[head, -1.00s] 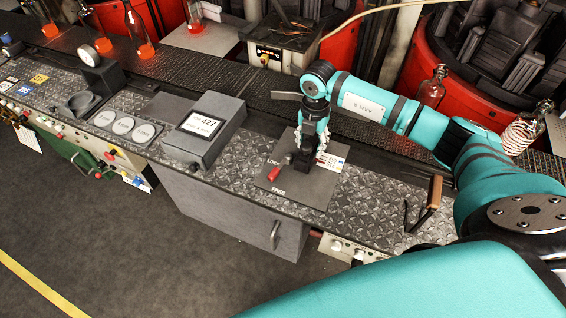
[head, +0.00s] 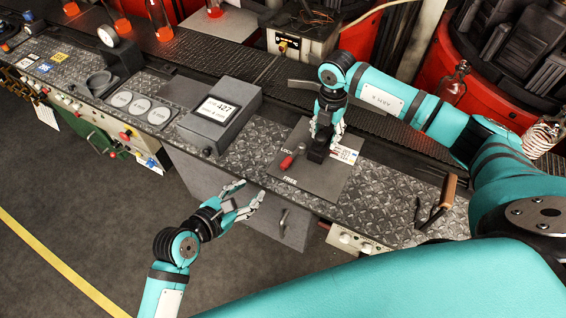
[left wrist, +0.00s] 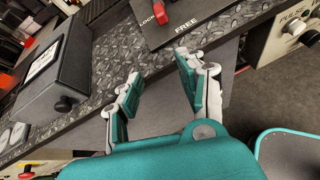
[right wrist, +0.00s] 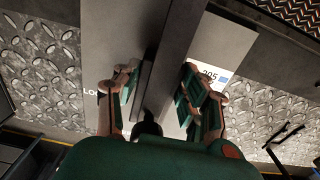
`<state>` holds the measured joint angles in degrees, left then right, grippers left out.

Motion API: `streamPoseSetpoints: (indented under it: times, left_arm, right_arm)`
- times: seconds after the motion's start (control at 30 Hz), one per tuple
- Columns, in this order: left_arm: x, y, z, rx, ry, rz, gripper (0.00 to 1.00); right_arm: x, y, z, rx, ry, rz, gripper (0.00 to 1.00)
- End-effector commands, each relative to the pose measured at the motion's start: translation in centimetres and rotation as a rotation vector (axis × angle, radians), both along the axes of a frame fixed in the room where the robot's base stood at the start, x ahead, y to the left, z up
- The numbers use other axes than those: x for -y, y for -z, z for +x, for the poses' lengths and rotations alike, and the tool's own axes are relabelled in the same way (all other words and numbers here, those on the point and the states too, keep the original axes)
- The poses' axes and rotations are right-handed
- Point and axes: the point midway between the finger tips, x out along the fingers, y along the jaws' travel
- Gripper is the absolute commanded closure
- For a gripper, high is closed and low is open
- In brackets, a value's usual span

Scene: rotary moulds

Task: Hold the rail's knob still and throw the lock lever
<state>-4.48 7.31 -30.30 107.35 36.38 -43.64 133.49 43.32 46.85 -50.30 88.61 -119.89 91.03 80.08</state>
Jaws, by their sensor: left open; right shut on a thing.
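The lock lever, with a red handle (head: 288,161), stands on a grey plate (head: 300,187) between the words LOCK and FREE. Its red handle also shows at the top of the left wrist view (left wrist: 159,11). My right gripper (head: 326,141) is over this plate, just right of the lever, and is shut on the rail's dark knob (right wrist: 148,125). The fingers largely hide the knob in the head view. A dark bar (right wrist: 168,62) runs between the fingers in the right wrist view. My left gripper (head: 250,193) is open and empty, in front of the bench edge, below and left of the lever.
A grey display box (head: 219,116) reading 427 stands on the tread-plate bench left of the plate. A label card (head: 346,153) lies right of my right gripper. A wooden-handled tool (head: 447,193) is at the bench's right. The floor in front is free.

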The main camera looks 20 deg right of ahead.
Motion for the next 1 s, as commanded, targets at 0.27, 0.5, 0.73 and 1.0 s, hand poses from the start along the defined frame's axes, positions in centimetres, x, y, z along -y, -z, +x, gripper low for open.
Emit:
streamPoseSetpoints:
  times: [0.27, 0.5, 0.73, 1.0]
  left_arm:
    - [2.1, -4.5, -0.9, -0.097, -0.012, -0.152, 0.60]
    - [5.0, -3.2, 0.9, -0.099, -0.013, -0.154, 0.60]
    - [8.7, -1.4, 3.0, -0.099, -0.012, -0.152, 0.60]
    - [11.0, -0.2, 4.4, -0.098, -0.014, -0.153, 0.60]
  right_arm:
    - [0.0, -0.1, 0.1, 0.002, 0.000, 0.002, 1.00]
    - [0.0, -0.1, 0.1, 0.003, 0.000, 0.001, 1.00]
    - [0.0, -0.1, 0.1, 0.004, 0.000, 0.002, 1.00]
    - [0.0, -0.1, 0.1, 0.004, 0.000, 0.002, 1.00]
